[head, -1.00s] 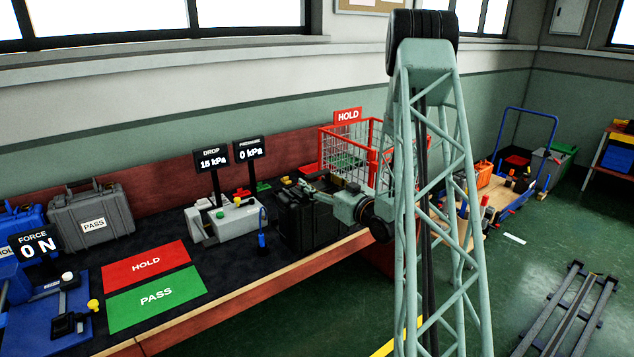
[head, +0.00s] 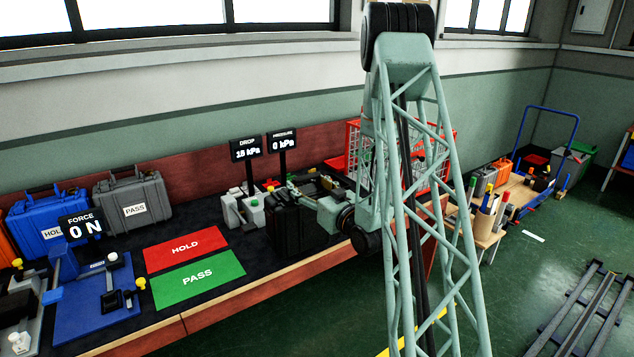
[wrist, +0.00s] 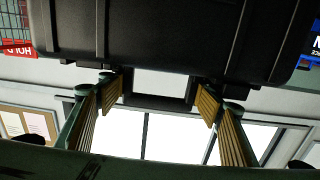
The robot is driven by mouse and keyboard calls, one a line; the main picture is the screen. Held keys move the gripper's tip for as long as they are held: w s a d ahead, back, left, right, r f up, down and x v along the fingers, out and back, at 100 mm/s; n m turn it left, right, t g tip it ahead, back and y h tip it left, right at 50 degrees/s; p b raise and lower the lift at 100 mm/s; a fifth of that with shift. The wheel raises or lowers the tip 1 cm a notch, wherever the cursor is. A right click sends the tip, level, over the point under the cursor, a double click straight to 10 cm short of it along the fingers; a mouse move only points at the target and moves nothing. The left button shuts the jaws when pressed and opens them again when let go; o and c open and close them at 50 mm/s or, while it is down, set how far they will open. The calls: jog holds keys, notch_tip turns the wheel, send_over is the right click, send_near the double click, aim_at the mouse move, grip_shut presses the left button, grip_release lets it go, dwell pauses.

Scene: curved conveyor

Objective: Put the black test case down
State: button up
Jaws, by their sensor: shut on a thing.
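The black test case (head: 290,232) hangs upright from my gripper (head: 303,190) over the bench, to the right of the mats. I cannot tell whether its bottom touches the bench. In the wrist view the case (wrist: 170,40) fills the top of the picture, and my gripper (wrist: 161,98) has a finger at each end of its handle. The gripper is shut on the handle. A red HOLD mat (head: 186,248) and a green PASS mat (head: 198,281) lie bare on the bench, left of the case.
A grey PASS case (head: 133,204) and a blue HOLD case (head: 47,230) stand at the back left. A blue force fixture (head: 98,300) is at front left. The pressure station (head: 240,208) is just behind the held case. A red wire basket (head: 352,150) is partly behind my arm.

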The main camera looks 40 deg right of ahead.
jog(key=w+a+f+m+h, duration=0.1)
jog(key=w+a+h, duration=0.2)
jog(key=a, duration=3.6)
jog(key=shift+a+f+m+g, duration=0.15)
jog(key=shift+a+m+g, duration=0.15)
jog(key=shift+a+m, duration=0.1)
jog(key=shift+d, duration=0.15)
